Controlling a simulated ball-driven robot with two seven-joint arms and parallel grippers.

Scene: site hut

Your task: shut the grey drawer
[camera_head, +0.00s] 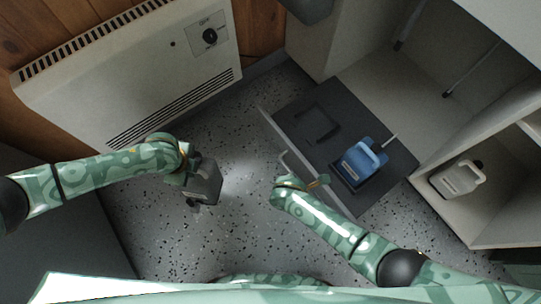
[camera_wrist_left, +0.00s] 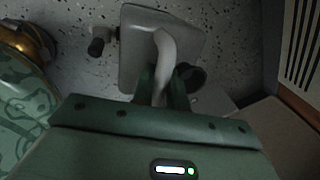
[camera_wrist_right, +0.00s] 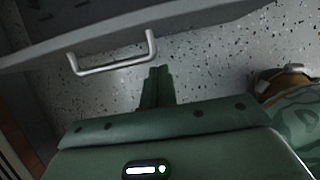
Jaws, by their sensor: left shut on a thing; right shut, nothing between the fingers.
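The grey drawer (camera_head: 281,129) stands pulled out from the cabinet, with a blue jug (camera_head: 361,160) inside. Its bar handle (camera_head: 285,160) is on the front panel and also shows in the right wrist view (camera_wrist_right: 113,68). My right gripper (camera_head: 288,180) is by the handle, shut and empty. In the right wrist view its closed fingers (camera_wrist_right: 157,84) are just below the handle's right end; I cannot tell whether they touch it. My left gripper (camera_head: 186,176) is shut on a grey jug (camera_head: 205,182). The left wrist view shows the fingers on the jug's handle (camera_wrist_left: 165,57).
A white jug (camera_head: 458,178) stands in an open compartment to the right of the drawer. A dark, square-edged item or recess (camera_head: 317,123) lies in the drawer's far left part. A heater (camera_head: 130,75) stands at the wall. Speckled floor (camera_head: 240,225) is clear between my grippers.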

